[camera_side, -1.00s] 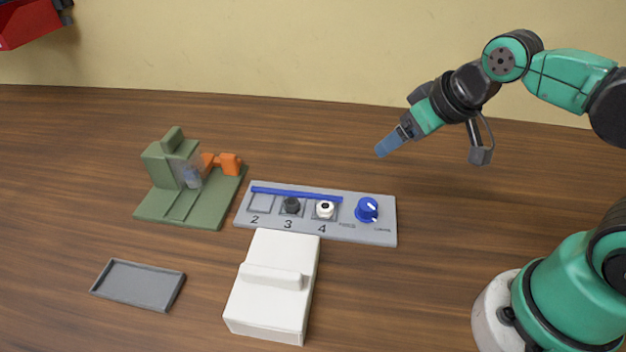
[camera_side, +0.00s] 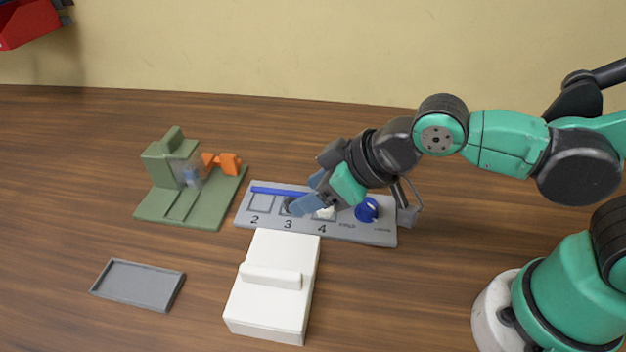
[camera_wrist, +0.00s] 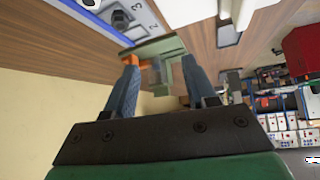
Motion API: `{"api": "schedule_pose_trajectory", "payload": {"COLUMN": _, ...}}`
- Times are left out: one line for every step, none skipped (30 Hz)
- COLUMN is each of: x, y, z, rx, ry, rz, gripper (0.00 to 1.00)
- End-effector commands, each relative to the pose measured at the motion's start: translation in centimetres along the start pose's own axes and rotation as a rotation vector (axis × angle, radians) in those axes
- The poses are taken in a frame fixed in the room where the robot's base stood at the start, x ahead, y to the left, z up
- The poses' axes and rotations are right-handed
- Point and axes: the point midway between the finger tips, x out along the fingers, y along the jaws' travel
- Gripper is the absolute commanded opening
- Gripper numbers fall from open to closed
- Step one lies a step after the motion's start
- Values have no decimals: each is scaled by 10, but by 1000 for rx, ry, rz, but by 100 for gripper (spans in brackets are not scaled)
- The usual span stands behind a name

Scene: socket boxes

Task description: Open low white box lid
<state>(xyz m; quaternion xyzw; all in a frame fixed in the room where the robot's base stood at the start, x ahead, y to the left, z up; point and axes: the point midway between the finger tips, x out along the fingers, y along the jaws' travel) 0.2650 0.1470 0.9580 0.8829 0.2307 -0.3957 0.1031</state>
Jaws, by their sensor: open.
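The low white box (camera_side: 265,312) stands at the front centre of the table in the side view. Its lid (camera_side: 270,277), with a raised bar handle across it, is closed. My gripper (camera_side: 307,197) is above the grey panel, behind the box and apart from it. Its blue fingers are open in the wrist view (camera_wrist: 155,88), with nothing held between them. In the side view the gripper partly hides the white and dark round parts on the panel. The white surface at the top of the wrist view may be the box, but I cannot tell for sure.
The grey panel (camera_side: 262,228) with a blue bar and a blue knob (camera_side: 367,209) lies just behind the box. A green fixture (camera_side: 170,160) with an orange part (camera_side: 228,164) stands back left. A shallow grey tray (camera_side: 138,284) lies front left. Table right of the box is clear.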

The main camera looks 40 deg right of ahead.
Motion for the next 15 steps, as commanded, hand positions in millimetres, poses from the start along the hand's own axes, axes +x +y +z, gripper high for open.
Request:
{"api": "schedule_pose_trajectory", "payload": {"x": 7, "y": -25, "z": 0, "rx": -61, "ry": 14, "rz": -55, "gripper": 50}}
{"api": "schedule_pose_trajectory", "payload": {"x": 10, "y": -37, "z": 1, "rx": -90, "ry": 22, "rz": -82, "gripper": 50}}
{"api": "schedule_pose_trajectory", "payload": {"x": 12, "y": -52, "z": 2, "rx": -123, "ry": 33, "rz": -113, "gripper": 50}}
{"api": "schedule_pose_trajectory", "payload": {"x": 14, "y": -61, "z": 3, "rx": -144, "ry": 39, "rz": -133, "gripper": 50}}
{"api": "schedule_pose_trajectory", "payload": {"x": 15, "y": -69, "z": 5, "rx": -161, "ry": 44, "rz": -150, "gripper": 50}}
{"api": "schedule_pose_trajectory", "payload": {"x": 16, "y": -76, "z": 6, "rx": -179, "ry": 49, "rz": -168, "gripper": 50}}
{"api": "schedule_pose_trajectory", "payload": {"x": 16, "y": -81, "z": 7, "rx": -189, "ry": 53, "rz": -177, "gripper": 50}}
{"api": "schedule_pose_trajectory", "payload": {"x": 17, "y": -84, "z": 8, "rx": -196, "ry": 55, "rz": -184, "gripper": 50}}
{"api": "schedule_pose_trajectory", "payload": {"x": 17, "y": -86, "z": 8, "rx": -201, "ry": 57, "rz": -189, "gripper": 50}}
{"api": "schedule_pose_trajectory", "payload": {"x": 18, "y": -87, "z": 9, "rx": -203, "ry": 58, "rz": -191, "gripper": 50}}
{"api": "schedule_pose_trajectory", "payload": {"x": 19, "y": -88, "z": 8, "rx": -203, "ry": 58, "rz": -191, "gripper": 50}}
{"api": "schedule_pose_trajectory", "payload": {"x": 21, "y": -88, "z": 8, "rx": -202, "ry": 58, "rz": -191, "gripper": 50}}
{"api": "schedule_pose_trajectory", "payload": {"x": 22, "y": -88, "z": 8, "rx": -202, "ry": 58, "rz": -190, "gripper": 50}}
{"api": "schedule_pose_trajectory", "payload": {"x": 24, "y": -88, "z": 8, "rx": -202, "ry": 58, "rz": -190, "gripper": 50}}
{"api": "schedule_pose_trajectory", "payload": {"x": 27, "y": -89, "z": 7, "rx": -201, "ry": 58, "rz": -190, "gripper": 50}}
